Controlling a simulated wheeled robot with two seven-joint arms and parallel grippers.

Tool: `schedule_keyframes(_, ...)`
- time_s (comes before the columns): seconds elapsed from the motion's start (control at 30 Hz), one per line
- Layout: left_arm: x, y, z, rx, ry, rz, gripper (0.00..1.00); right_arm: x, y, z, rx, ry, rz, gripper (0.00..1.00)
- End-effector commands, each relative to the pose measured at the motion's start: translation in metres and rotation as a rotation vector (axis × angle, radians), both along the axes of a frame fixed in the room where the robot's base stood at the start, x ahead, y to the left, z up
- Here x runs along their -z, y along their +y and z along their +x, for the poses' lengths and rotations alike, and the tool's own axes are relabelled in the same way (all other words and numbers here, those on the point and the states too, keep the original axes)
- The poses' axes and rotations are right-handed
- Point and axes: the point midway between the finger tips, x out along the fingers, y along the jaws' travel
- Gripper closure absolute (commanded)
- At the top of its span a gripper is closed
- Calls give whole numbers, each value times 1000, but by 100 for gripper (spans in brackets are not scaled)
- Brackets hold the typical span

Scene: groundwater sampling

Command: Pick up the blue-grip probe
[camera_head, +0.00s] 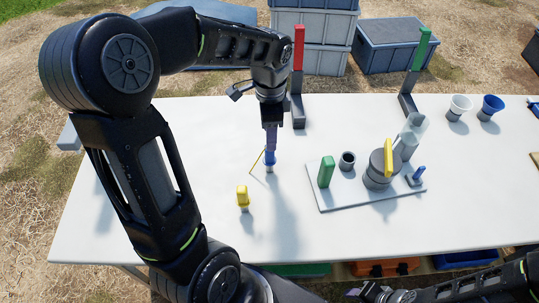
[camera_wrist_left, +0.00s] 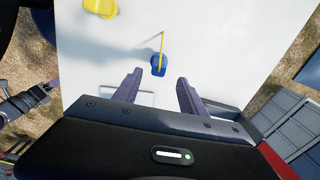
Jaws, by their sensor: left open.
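The blue-grip probe (camera_head: 270,157) stands on the white table, with a thin yellow rod or cable slanting beside its blue grip. In the left wrist view the blue grip (camera_wrist_left: 158,68) lies between and just beyond the fingertips, with the yellow line running up from it. My left gripper (camera_head: 271,140) points down directly above the blue grip. Its fingers (camera_wrist_left: 159,82) are apart, with nothing held between them. My right gripper (camera_head: 370,292) is at the bottom edge of the head view, partly cut off; its jaws are unclear.
A yellow-grip piece (camera_head: 242,196) stands nearby at front left. A grey tray (camera_head: 340,203) to the right holds a green block, cups and a yellow-handled pot. A red-topped stand (camera_head: 298,90) is close behind my gripper. The front left table is clear.

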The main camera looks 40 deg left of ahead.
Motion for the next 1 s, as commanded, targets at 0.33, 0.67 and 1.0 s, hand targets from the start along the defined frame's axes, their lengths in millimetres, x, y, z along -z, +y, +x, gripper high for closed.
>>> schedule_keyframes(0.33, 18, 0, -1, 0, 1, -1, 51, -1, 0, 0, 0, 0, 0, 62)
schedule_keyframes(0.67, 37, 0, -3, -1, 6, -1, 51, -6, 0, 0, 0, 0, 0, 62)
schedule_keyframes(1.0, 71, -1, -3, -1, 0, 0, 51, -9, 0, 0, 0, 0, 0, 62)
